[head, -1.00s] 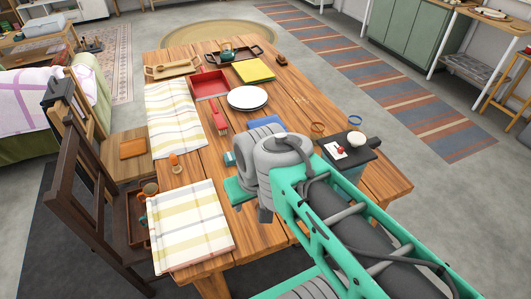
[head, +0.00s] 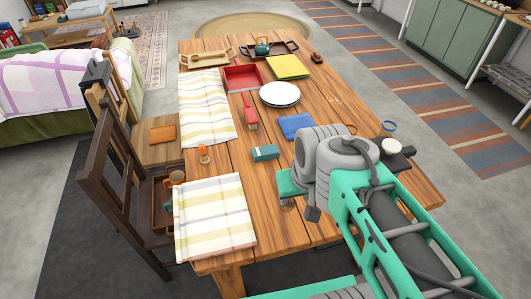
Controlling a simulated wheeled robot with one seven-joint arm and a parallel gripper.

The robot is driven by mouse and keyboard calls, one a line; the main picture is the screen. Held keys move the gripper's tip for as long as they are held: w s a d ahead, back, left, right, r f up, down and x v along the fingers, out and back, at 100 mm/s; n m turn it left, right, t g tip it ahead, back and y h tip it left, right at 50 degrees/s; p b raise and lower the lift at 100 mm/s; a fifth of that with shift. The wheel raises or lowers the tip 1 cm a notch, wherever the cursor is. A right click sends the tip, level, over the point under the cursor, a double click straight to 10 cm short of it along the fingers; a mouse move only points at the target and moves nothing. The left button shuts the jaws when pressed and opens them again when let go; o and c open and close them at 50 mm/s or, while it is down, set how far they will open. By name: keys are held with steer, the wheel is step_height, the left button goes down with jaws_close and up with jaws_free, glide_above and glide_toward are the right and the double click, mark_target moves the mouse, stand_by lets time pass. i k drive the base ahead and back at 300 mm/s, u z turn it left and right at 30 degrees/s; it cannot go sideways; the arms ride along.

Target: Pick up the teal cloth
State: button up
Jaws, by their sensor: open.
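A small teal folded or block-like thing (head: 265,152) lies on the wooden table, near its middle. My arm hides part of the table at right.
The wooden table (head: 262,207) also holds a red brush (head: 250,114), white plates (head: 280,93), a red tray (head: 241,79) and an orange-topped shaker (head: 203,153). Striped cloths (head: 214,222) cover the left edge. A chair (head: 125,190) stands at left.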

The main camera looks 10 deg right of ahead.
mark_target(270, 152)
steer(key=u, duration=3.55)
steer(key=k, duration=1.35)
steer(key=z, duration=1.1)
steer(key=i, duration=0.5)
steer(key=z, duration=0.05)
